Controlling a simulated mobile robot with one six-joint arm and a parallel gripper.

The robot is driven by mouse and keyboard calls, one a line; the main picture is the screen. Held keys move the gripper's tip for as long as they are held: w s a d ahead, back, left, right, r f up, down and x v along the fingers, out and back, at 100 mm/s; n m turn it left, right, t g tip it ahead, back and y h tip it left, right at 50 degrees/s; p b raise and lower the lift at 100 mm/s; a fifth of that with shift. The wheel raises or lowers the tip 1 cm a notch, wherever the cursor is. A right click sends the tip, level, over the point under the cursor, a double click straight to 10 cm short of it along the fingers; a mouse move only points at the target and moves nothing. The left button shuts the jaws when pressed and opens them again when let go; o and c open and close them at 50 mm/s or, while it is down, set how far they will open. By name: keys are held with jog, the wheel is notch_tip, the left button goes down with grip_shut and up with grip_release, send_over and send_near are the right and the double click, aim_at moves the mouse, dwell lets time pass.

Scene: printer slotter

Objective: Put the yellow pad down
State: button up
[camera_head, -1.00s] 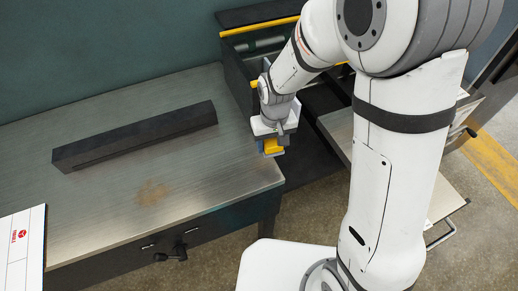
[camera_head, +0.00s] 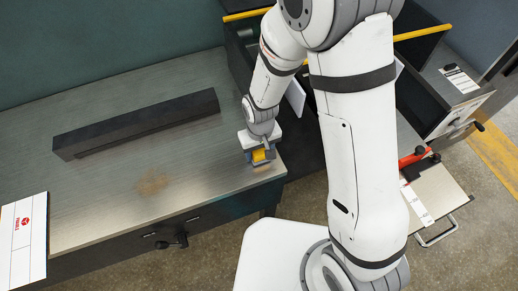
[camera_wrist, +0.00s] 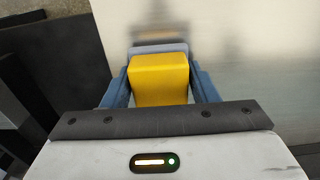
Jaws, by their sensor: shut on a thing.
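The yellow pad (camera_head: 259,156) is a small block held between the blue fingers of my gripper (camera_head: 261,158). In the wrist view the pad (camera_wrist: 159,80) sits between the two fingers of my gripper (camera_wrist: 160,88), with a grey-blue piece showing just beyond it. My gripper is shut on it, over the right end of the metal-topped table (camera_head: 190,190), close to its front right corner. I cannot tell whether the pad touches the tabletop.
A long black bar (camera_head: 137,122) lies across the left and middle of the tabletop. A white panel with a red logo (camera_head: 23,235) is at the lower left. A dark machine with yellow rails (camera_head: 423,32) stands right of the table. The table's middle front is clear, with a brown stain.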

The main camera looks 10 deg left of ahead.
jog(key=shift+s+f, duration=0.1)
jog(key=shift+f, duration=0.1)
jog(key=shift+s+d+f+b, duration=0.15)
jog(key=shift+f+b, duration=0.4)
jog(key=shift+b, duration=0.1)
jog(key=o, duration=1)
jog(key=shift+s+d+f, duration=0.1)
jog(key=shift+s, duration=0.1)
jog(key=shift+c, duration=0.2)
jog(key=shift+o, duration=0.6)
jog(key=shift+w+a+r+p, duration=0.15)
jog(key=shift+a+r+p, duration=0.05)
jog(key=shift+r+p, duration=0.5)
notch_tip(320, 180, up, 12)
jog(key=b, duration=0.1)
jog(key=s+d+r+m+t, duration=0.1)
jog(key=s+d+r+m, duration=0.2)
jog(key=d+r, duration=0.4)
jog(key=s+d+r+m+t, duration=0.2)
jog(key=d+r, duration=0.5)
jog(key=d, duration=0.8)
jog(key=shift+s+d+r+m, duration=0.35)
jog(key=shift+s+m, duration=0.35)
jog(key=shift+s, duration=0.4)
